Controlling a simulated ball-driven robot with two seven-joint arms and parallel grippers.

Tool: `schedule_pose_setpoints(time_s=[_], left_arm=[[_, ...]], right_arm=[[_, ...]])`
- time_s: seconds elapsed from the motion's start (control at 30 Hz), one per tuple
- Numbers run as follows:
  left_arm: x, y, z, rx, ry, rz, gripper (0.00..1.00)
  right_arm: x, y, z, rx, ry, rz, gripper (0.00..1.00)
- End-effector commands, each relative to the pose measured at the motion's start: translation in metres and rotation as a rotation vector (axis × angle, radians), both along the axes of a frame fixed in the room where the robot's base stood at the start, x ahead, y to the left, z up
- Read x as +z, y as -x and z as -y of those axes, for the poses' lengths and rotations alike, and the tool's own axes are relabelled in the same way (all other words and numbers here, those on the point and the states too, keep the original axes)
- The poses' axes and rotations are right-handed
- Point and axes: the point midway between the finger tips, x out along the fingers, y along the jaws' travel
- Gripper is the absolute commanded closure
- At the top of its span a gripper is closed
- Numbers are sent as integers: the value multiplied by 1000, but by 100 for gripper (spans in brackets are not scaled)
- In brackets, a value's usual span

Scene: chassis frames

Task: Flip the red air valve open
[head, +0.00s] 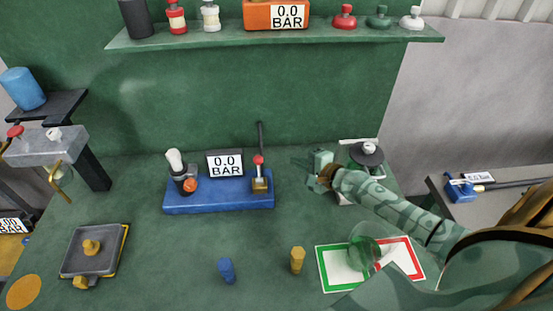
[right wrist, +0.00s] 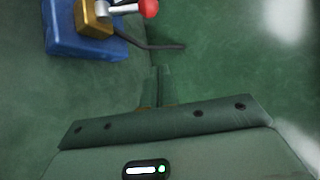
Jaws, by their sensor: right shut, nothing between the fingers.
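The air valve is a brass block (head: 260,184) with a lever topped by a red knob (head: 259,160), at the right end of a blue base (head: 218,194). In the head view the lever stands up from the block. The right wrist view shows the red knob (right wrist: 148,7) and the brass block (right wrist: 94,18) at the top left. My right gripper (head: 315,175) is right of the valve and apart from it. Its fingers (right wrist: 158,85) are shut with nothing between them. My left gripper is not in view.
The blue base also carries a gauge (head: 225,164) reading 0.0 BAR and a white-topped part (head: 175,163). A dark hose (head: 261,135) rises behind the valve. A blue peg (head: 226,270) and a yellow peg (head: 297,260) stand in front. The green table between gripper and valve is clear.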

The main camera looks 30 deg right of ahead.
Motion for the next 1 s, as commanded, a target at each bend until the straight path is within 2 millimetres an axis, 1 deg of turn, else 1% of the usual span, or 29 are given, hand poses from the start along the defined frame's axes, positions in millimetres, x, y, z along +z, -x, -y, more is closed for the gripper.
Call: schedule_pose_setpoints(time_s=[0.17,0.4,0.53,0.57,0.6,0.7,0.83,1.0], left_arm=[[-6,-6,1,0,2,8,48],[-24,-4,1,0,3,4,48],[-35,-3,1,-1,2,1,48],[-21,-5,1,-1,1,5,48],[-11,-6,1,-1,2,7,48],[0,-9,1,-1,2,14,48],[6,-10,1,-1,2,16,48],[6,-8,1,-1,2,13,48]], right_arm=[[-8,-22,-6,0,-2,2,100],[-25,-70,-18,1,-2,2,100],[-33,-94,-25,2,-1,0,100],[-25,-88,-31,4,-2,-2,100],[-19,-83,-36,4,-2,-1,100],[-14,-77,-46,3,-1,0,100],[-14,-73,-54,2,0,1,100],[-16,-71,-57,2,2,0,100]])
